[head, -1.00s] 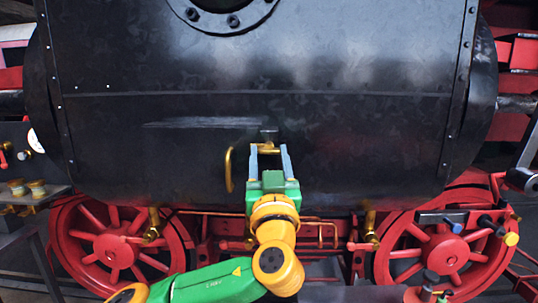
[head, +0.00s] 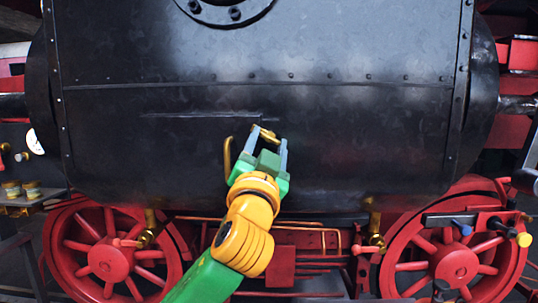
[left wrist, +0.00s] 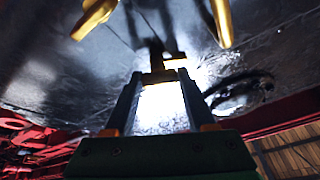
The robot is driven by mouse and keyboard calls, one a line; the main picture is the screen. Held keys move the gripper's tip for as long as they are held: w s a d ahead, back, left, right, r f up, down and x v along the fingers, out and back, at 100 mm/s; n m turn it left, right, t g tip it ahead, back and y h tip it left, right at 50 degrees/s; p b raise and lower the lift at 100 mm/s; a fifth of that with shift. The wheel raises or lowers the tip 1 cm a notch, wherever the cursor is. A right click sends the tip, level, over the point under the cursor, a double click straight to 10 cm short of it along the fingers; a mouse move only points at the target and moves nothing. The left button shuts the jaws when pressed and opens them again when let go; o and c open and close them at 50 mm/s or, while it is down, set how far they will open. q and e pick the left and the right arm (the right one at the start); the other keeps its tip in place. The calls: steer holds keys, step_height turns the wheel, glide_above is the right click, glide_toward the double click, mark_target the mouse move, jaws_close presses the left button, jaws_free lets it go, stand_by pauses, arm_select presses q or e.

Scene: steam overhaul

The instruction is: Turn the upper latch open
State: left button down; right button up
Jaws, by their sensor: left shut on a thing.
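The upper latch (head: 264,132) is a small brass-coloured piece on the lower front of the black boiler door. My left gripper (head: 268,139) reaches up to it from below, tilted, with one grey finger on either side. It is shut on the latch, whose middle is partly hidden by the fingers. In the left wrist view the latch (left wrist: 174,63) shows at the fingertips (left wrist: 160,77), with a dark stem beside it. My right gripper is not in view.
A curved brass handle (head: 228,158) stands on the black door (head: 350,135) just left of my left gripper. Red wheels (head: 105,262) and pipework lie below. A control panel with coloured knobs (head: 523,239) is at lower right. The door surface right of the gripper is clear.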

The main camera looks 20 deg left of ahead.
arm_select(q)
steer(key=m+h, duration=0.1)
steer(key=m+p, duration=0.1)
steer(key=m, duration=0.1)
steer(key=m+h+p, duration=0.1)
steer(key=m, duration=0.1)
steer(key=shift+a+r+h, duration=0.15)
steer(key=shift+r+h, duration=0.15)
steer(key=m+h+p, duration=0.1)
steer(key=m+p, duration=0.1)
steer(key=m, duration=0.1)
steer(key=m+g+h+p, duration=0.1)
steer(key=m+p, duration=0.1)
steer(key=m, duration=0.1)
steer(key=shift+r+g+p, duration=0.1)
steer(key=shift+g+p, duration=0.2)
steer(key=m+h+p, duration=0.1)
steer(key=m, duration=0.1)
steer(key=shift+m+g, duration=0.3)
steer(key=shift+m, duration=0.1)
steer(key=shift+f+m+g+h, duration=0.3)
steer(key=shift+m+g, duration=0.2)
steer(key=shift+m, duration=0.5)
steer(key=shift+c, duration=1.6)
jaws_free()
steer(key=shift+s, duration=0.1)
steer(key=shift+o, duration=0.4)
steer(key=shift+r, duration=0.15)
